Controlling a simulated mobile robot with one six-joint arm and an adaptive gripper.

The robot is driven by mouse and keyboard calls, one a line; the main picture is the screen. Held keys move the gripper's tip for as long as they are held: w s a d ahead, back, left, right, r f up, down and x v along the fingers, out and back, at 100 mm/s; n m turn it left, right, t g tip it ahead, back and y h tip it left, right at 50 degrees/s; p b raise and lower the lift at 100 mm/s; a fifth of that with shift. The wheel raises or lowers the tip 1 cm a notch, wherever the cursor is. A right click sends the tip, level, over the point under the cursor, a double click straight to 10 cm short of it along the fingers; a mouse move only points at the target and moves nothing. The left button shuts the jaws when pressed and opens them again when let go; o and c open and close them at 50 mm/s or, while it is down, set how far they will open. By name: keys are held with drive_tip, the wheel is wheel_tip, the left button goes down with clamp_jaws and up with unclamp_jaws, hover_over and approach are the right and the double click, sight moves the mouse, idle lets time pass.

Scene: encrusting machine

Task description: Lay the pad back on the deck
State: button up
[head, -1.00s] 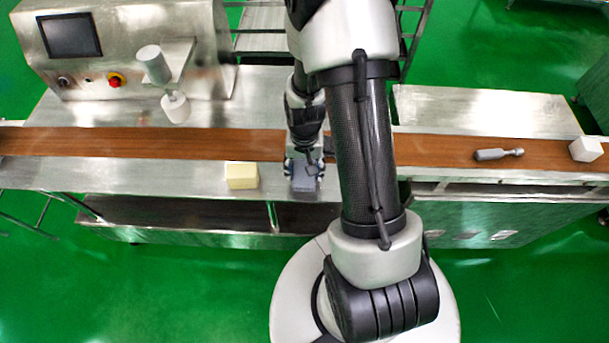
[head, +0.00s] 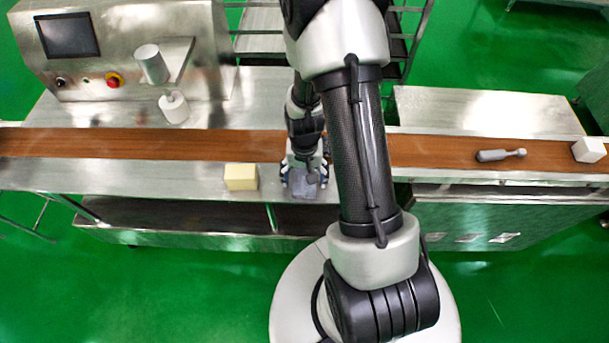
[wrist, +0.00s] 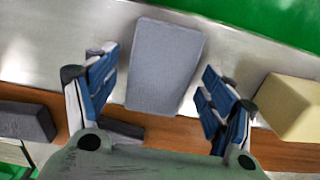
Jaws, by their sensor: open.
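The pad is a flat blue-grey slab (head: 308,194) at the front of the metal deck (head: 180,179), right of a pale yellow block. In the wrist view the pad (wrist: 165,65) looks flat on the deck, reaching the edge of the brown belt. My gripper (head: 304,180) is low over the pad, with its fingers spread. In the wrist view my gripper (wrist: 160,72) has one blue-padded finger on each side of the pad, with a gap at each side. The gripper hides part of the pad in the head view.
The yellow block (head: 241,177) stands close left of my gripper. The brown belt (head: 130,144) runs behind. A dark grey block (wrist: 25,122) shows in the wrist view. A grey tool (head: 500,155) and white cube (head: 589,149) lie far right. The machine (head: 130,50) is back left.

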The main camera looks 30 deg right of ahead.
drive_tip(key=shift+r, duration=0.1)
wheel_tip(320, 180, up, 12)
drive_tip(key=p, duration=0.5)
wheel_tip(320, 180, up, 11)
drive_tip(key=n+t, duration=0.1)
drive_tip(key=n, duration=0.1)
hover_over(304, 178)
drive_tip(key=a, duration=0.3)
drive_tip(key=s+a+r+n+t, duration=0.1)
drive_tip(key=s+a+r+n, duration=0.1)
drive_tip(key=s+a+r, duration=0.2)
drive_tip(key=s+a+r+n+t, duration=0.2)
drive_tip(key=s+a+r, duration=0.1)
drive_tip(key=s+r, duration=0.7)
drive_tip(key=shift+a+r+n+t, duration=0.3)
drive_tip(key=shift+a+r+n, duration=0.1)
drive_tip(key=shift+r, duration=0.35)
